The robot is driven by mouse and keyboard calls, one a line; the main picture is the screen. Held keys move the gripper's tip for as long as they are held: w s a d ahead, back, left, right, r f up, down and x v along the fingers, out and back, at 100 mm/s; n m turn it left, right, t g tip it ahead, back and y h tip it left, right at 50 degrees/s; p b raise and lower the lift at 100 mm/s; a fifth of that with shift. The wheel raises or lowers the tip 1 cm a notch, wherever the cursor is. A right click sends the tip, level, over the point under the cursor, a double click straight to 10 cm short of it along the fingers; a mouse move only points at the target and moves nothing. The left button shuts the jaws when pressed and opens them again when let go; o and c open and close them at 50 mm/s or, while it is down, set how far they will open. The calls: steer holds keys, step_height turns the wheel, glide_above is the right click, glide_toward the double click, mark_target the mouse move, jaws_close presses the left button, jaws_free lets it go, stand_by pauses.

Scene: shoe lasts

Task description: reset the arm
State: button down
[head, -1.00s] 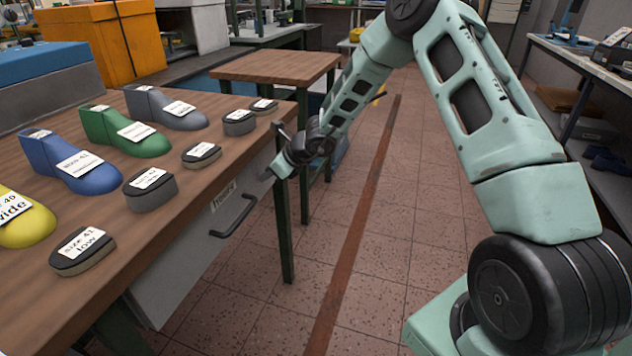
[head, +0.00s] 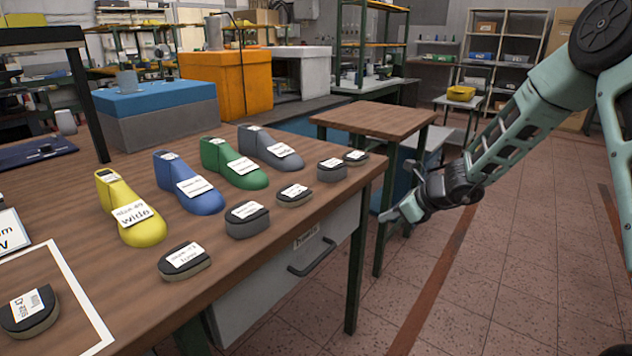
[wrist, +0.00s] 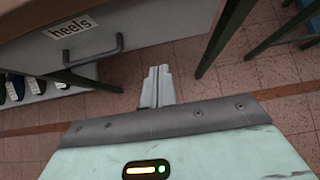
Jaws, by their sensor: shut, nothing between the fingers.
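My gripper (head: 390,214) is in the head view right of the workbench, beside the small side table and below the level of its top. In the wrist view my gripper (wrist: 158,75) has its two fingers together, shut and empty, pointing past the bench drawer (wrist: 85,45) labelled "heels". On the workbench (head: 300,222) stand a yellow last (head: 143,228), a blue last (head: 190,188), a green last (head: 232,167) and a grey last (head: 270,147), each with a paper label. In front of them lie several dark heel blocks, one of them (head: 184,262) nearest the front edge.
A small wooden side table (head: 380,120) stands behind my gripper. A blue-topped box (head: 155,98) and an orange cabinet (head: 230,82) are at the back. A white-outlined area (head: 85,300) with another heel block (head: 30,308) is at front left. The tiled floor (head: 510,250) at right is open.

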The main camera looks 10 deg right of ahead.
steer(key=s+a+r+n+g+p, duration=0.3)
steer(key=s+a+r+n, duration=0.3)
steer(key=s+a+n, duration=0.45)
steer(key=s+a+r+n+g+p, duration=0.35)
steer(key=s+a+r+n, duration=0.45)
steer(key=a, duration=0.4)
steer(key=s+d+r+n+h+p, duration=0.1)
steer(key=s+r+n+h, duration=0.1)
steer(key=s+n, duration=0.6)
steer(key=s+r+n+h+p, duration=0.2)
steer(key=s+r+n+h, duration=0.1)
steer(key=s+n, duration=0.6)
steer(key=shift+s+d+g, duration=0.35)
steer(key=shift+s+g, duration=0.1)
steer(key=shift+s, duration=0.75)
steer(key=shift+n, duration=0.25)
